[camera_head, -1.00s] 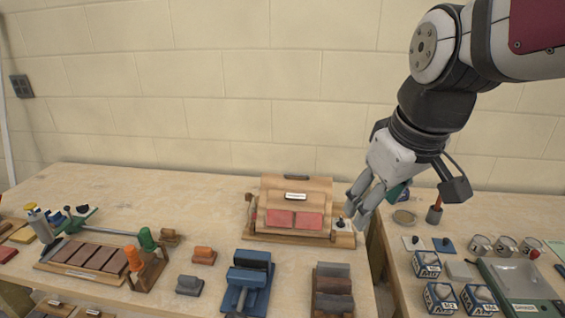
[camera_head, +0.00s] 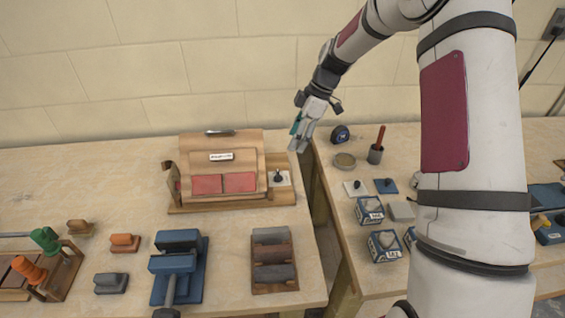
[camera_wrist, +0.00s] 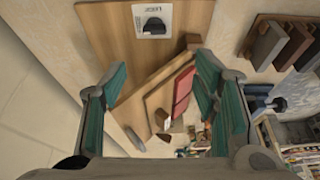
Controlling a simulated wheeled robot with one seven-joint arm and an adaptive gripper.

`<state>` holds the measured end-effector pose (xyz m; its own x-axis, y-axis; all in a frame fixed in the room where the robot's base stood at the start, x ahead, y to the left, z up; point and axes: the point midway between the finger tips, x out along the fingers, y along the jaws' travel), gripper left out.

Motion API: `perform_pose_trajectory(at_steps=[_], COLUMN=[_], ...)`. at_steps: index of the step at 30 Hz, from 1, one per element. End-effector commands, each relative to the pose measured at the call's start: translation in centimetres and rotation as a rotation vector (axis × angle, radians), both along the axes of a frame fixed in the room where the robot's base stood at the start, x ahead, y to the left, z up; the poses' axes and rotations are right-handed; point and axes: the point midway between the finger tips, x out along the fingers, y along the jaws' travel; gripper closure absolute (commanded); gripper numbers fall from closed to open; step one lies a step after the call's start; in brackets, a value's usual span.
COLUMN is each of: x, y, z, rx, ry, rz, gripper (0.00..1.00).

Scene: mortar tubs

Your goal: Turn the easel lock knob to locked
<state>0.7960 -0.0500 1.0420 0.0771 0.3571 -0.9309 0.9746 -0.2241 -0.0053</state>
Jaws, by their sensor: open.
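The wooden easel (camera_head: 205,146) stands at the back of the left bench and holds two red tiles (camera_head: 222,184). Its small black lock knob (camera_head: 278,176) sits on a white label plate at the right end of its base. The knob also shows at the top of the wrist view (camera_wrist: 153,25), on a plate with lettering too small to read. I cannot tell which way the knob points. My gripper (camera_head: 297,139) is above and right of the knob, apart from it. In the wrist view its teal-padded fingers (camera_wrist: 160,88) are spread with nothing held between them.
A blue clamp-like fixture (camera_head: 180,268) and a rack of dark blocks (camera_head: 272,262) stand in front of the easel. A gap separates the benches.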

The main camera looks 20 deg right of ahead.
Motion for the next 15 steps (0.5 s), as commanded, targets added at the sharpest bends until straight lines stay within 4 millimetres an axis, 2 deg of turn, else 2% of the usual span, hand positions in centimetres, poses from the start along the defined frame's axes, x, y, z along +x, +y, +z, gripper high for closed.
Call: perform_pose_trajectory(at_steps=[8,15], x=[0.6,0.8], y=[0.1,1.7], z=[-2.2,-5.9], rx=[0.020,0.019], ry=[-0.008,-0.006], rz=[0.033,0.033], gripper=[0.45,0.45])
